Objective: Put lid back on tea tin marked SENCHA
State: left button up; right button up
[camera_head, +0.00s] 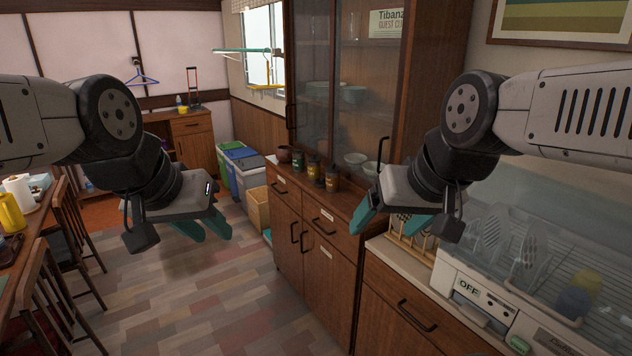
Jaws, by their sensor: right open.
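Several small dark tins stand on the wooden cabinet's counter in the head view: one with a green label (297,160), one with a yellowish label (313,167) and one with an orange label (332,178). Their lettering is too small to read, so I cannot tell which is SENCHA. I cannot make out a loose lid for certain. My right gripper (390,222) is open and empty, in front of the cabinet, right of the tins. My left gripper (212,236) hangs over the floor, left of the cabinet, with nothing seen in it; its finger gap is unclear.
A brown bowl (284,155) and pale bowls (356,160) share the counter. Glass cabinet doors (313,70) rise behind. A dish dryer (485,300) with an OFF panel stands at right. Bins (245,172) stand beyond the cabinet; chairs (45,255) at left. The middle floor is clear.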

aim_at(298, 156)
jog(key=i+j+z, duration=0.1)
jog(key=i+j, duration=0.2)
jog(key=i+j+z, duration=0.15)
jog(key=i+j, duration=0.15)
jog(key=i+j+z, duration=0.1)
jog(key=i+j, duration=0.2)
jog(key=i+j+z, duration=0.15)
jog(key=i+j, duration=0.15)
jog(key=i+j+z, duration=0.1)
jog(key=i+j, duration=0.2)
jog(key=j, duration=0.2)
jog(key=i+j+z, duration=0.15)
jog(key=j, duration=0.25)
jog(key=i+j+z, duration=0.1)
jog(key=i+j, duration=0.2)
jog(key=j, duration=0.15)
jog(key=l, duration=0.3)
jog(key=i, duration=0.05)
